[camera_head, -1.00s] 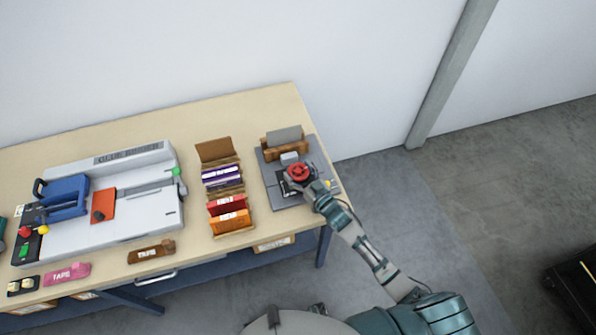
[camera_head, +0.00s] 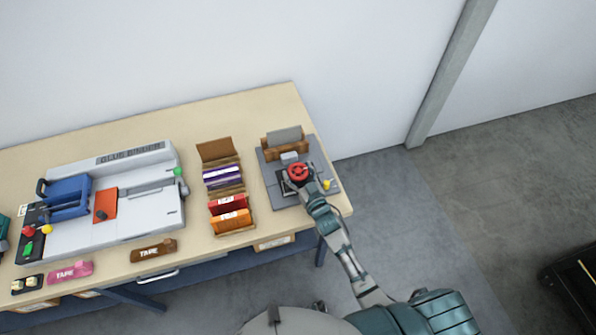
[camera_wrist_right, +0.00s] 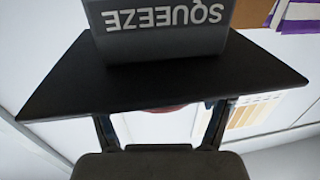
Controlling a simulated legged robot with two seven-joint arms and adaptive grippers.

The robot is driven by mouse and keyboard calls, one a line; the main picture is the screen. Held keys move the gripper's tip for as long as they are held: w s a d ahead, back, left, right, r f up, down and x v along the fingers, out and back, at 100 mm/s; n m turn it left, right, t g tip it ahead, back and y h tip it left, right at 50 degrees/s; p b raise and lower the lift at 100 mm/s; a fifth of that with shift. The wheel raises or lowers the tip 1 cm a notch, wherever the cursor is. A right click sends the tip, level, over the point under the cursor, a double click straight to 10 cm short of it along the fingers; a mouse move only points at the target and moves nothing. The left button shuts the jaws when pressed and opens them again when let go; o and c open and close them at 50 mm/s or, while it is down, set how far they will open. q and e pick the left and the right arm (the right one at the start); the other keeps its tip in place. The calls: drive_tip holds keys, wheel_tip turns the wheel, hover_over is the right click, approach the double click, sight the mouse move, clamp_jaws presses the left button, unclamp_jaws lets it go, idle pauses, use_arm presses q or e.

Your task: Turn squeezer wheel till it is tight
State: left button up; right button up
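The red squeezer wheel (camera_head: 298,171) sits on top of the squeezer, a grey device with a flat base (camera_head: 276,184) at the right end of the table. My right gripper (camera_head: 304,182) is at the near side of the wheel, low over the base. In the right wrist view, a grey block (camera_wrist_right: 160,28) reads SQUEEZE upside down above a black plate (camera_wrist_right: 160,84). A red sliver of the wheel (camera_wrist_right: 170,108) shows below the plate, between my spread right fingers (camera_wrist_right: 160,128). Whether they press on it is hidden. My left gripper is out of view.
A rack of coloured packs (camera_head: 228,202) stands left of the squeezer. A glue binder (camera_head: 145,208) fills the table's left part. Tape dispensers (camera_head: 153,251) lie along the front edge. A small yellow part (camera_head: 327,185) is right of the wheel.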

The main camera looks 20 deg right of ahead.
drive_tip(key=shift+o, duration=1.2)
drive_tip(key=s+d, duration=0.2)
drive_tip(key=s, duration=0.9)
drive_tip(key=shift+s, duration=0.4)
drive_tip(key=shift+d+f, duration=0.1)
